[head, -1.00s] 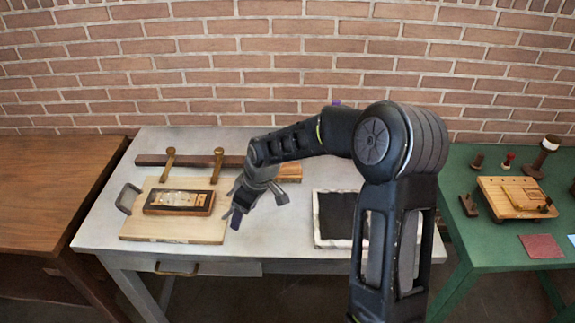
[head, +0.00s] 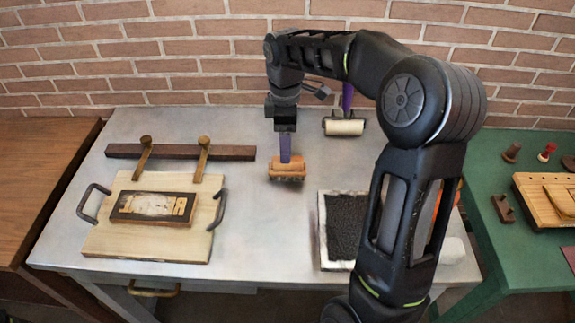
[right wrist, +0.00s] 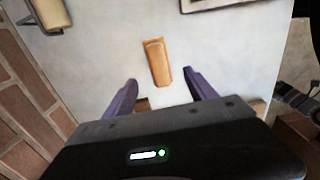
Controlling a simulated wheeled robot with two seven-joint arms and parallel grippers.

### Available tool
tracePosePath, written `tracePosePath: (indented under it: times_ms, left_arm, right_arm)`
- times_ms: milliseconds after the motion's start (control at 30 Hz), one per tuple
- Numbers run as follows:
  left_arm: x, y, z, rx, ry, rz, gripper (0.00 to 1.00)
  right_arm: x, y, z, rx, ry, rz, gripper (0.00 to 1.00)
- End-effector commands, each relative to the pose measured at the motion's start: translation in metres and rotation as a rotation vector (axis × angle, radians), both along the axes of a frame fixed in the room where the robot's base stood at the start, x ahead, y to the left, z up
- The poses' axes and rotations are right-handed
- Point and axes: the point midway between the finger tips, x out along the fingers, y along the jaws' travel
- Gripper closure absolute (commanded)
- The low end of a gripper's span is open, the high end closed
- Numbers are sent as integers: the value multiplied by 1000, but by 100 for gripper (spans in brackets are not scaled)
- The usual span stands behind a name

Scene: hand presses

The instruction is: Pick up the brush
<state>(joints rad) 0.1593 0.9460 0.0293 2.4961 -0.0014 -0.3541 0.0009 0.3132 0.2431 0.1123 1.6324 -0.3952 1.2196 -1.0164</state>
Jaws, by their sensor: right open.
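The brush (head: 288,170) is a small orange-brown wooden block lying on the grey metal table, right of the wooden board. In the right wrist view the brush (right wrist: 157,62) shows as a long wooden back lying just beyond the fingertips. My right gripper (head: 285,156) points down at the brush in the head view, its purple finger overlapping the brush's back edge. In the right wrist view my right gripper (right wrist: 160,77) is open, its two purple fingers apart with nothing held. Whether they touch the brush cannot be told. My left gripper is not in view.
Left is a board (head: 150,245) with dark handles and a framed type block (head: 152,208); behind it is a dark rail (head: 232,153) with two upright pegs. A roller (head: 343,127) lies behind right. A dark ink tray (head: 341,228) is front right, partly behind my arm.

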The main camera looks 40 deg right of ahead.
Motion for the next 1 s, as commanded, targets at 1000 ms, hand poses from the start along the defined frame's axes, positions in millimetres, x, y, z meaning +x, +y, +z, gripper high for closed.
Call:
tracePosePath:
  times_ms: [1000]
  left_arm:
    - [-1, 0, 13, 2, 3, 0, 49]
  right_arm:
    - [-3, -4, -73, 1, 3, -1, 35]
